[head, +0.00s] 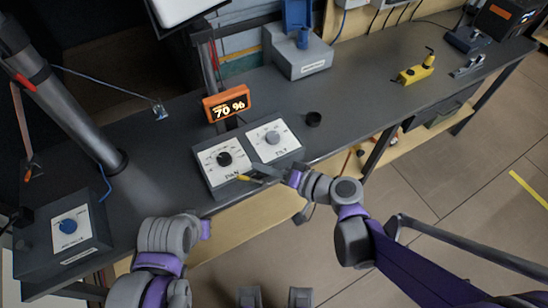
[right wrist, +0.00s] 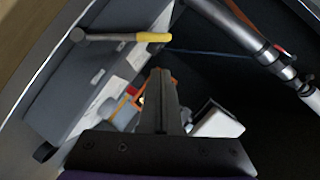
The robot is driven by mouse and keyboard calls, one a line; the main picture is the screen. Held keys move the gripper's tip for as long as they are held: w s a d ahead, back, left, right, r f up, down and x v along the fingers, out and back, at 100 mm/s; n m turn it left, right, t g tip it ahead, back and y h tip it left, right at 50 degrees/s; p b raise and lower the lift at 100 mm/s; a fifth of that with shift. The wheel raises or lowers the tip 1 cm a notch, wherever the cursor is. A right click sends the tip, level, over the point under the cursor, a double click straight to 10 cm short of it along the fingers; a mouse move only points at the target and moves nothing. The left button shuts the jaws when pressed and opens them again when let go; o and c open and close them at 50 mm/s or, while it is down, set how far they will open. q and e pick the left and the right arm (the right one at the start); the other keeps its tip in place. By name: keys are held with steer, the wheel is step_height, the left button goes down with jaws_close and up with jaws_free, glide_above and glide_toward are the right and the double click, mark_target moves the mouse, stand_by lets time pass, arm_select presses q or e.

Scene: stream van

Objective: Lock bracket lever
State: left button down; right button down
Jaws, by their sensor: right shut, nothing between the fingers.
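A lever with a yellow grip (right wrist: 155,37) and a grey shaft shows at the upper left of the right wrist view, its round grey end (right wrist: 77,35) over a grey box. In the head view a short yellow piece (head: 245,178), seemingly the same grip, shows at the front edge of the PAN/TILT box (head: 228,180). My right gripper (head: 260,171) is shut and empty close beside it. In the right wrist view its closed fingers (right wrist: 161,75) stand apart from the yellow grip. My left arm is folded at the lower left, and its fingers do not show.
An orange display (head: 227,104) reading 70 % stands behind the box. A blue-knob box (head: 65,230) is at the left, and a thick grey pole (head: 70,110) rises there.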

mark_target(250, 178)
arm_select(q)
steer(key=shift+w+r, duration=0.1)
steer(key=shift+r, duration=0.25)
arm_select(e)
steer(key=shift+s+a+f+n+h, duration=0.15)
steer(key=shift+s+a+n+h, duration=0.15)
steer(key=shift+a, duration=0.25)
steer(key=shift+s+a+f+n+h, duration=0.2)
steer(key=shift+s+a, duration=0.15)
steer(key=shift+a, duration=0.2)
steer(key=shift+s+a+f+n+h, duration=0.2)
steer(key=shift+s+a, duration=0.1)
steer(key=shift+a, duration=0.25)
arm_select(q)
steer(key=shift+d, duration=0.1)
